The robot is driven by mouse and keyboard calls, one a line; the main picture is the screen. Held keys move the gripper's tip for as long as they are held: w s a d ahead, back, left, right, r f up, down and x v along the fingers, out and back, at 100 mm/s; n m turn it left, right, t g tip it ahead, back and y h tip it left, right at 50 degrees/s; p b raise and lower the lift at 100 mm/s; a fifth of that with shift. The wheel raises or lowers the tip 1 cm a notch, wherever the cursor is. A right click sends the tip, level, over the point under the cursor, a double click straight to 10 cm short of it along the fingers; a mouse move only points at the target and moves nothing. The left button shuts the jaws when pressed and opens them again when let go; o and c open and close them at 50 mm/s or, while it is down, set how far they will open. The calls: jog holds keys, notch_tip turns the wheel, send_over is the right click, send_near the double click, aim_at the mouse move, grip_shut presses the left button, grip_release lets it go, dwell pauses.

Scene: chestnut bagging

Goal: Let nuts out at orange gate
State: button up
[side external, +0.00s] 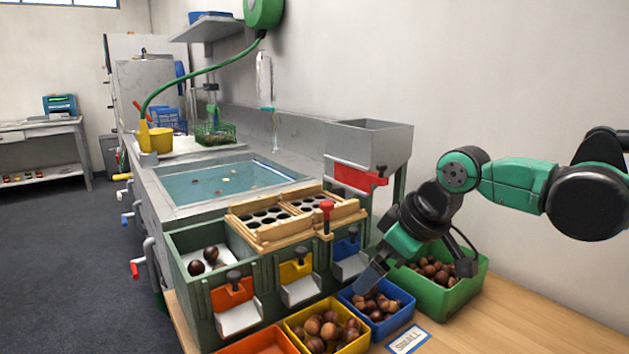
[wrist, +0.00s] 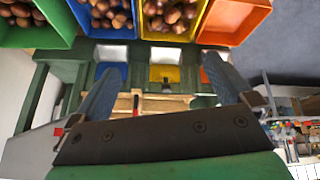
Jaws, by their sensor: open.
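The orange gate (side external: 231,295) is at the front left of the green sorter, with a dark knob on top and a pale chute (side external: 239,317) below. It looks down over its slot. A few brown chestnuts (side external: 204,261) lie in the white-floored compartment behind it. The orange bin (side external: 262,342) stands below the chute; its visible part looks empty, also in the wrist view (wrist: 236,16). My gripper (side external: 418,272) is open and empty, at the right above the blue and green bins, well apart from the orange gate. In the wrist view, one finger partly hides the orange gate.
The yellow gate (side external: 296,269) and blue gate (side external: 347,247) stand right of the orange one. Yellow (side external: 329,327), blue (side external: 378,310) and green (side external: 438,276) bins hold chestnuts. A wooden holed tray (side external: 296,216) with a red knob and a hopper (side external: 368,145) stand behind.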

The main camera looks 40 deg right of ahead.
jog(key=s+f+m, duration=0.1)
jog(key=s+d+f+m, duration=0.1)
jog(key=d+f+t, duration=0.1)
jog(key=f, duration=0.1)
jog(key=shift+s+m, duration=0.4)
jog(key=c, duration=0.3)
jog(key=shift+w+a+r, duration=0.15)
jog(key=c, duration=0.4)
jog(key=shift+n+g+y, duration=0.3)
jog(key=shift+n+g, duration=0.2)
jog(key=shift+n, duration=0.4)
jog(key=w+a+r, duration=0.1)
jog(key=w, duration=0.1)
jog(key=w+a+r, duration=0.2)
jog(key=w, duration=0.1)
jog(key=w+a+r, duration=0.2)
jog(key=shift+w+a+r, duration=0.15)
jog(key=shift+w+a, duration=0.1)
jog(key=shift+w, duration=0.1)
jog(key=shift+c, duration=1.1)
jog(key=n+g, duration=0.2)
jog(key=n, duration=0.1)
send_over(234, 273)
jog(key=s, duration=0.2)
jog(key=shift+y, duration=0.3)
jog(key=x, duration=0.5)
jog(key=shift+s+d+f, duration=0.1)
jog(key=shift+d+f, duration=0.15)
jog(key=shift+d, duration=0.15)
jog(key=shift+m, duration=0.3)
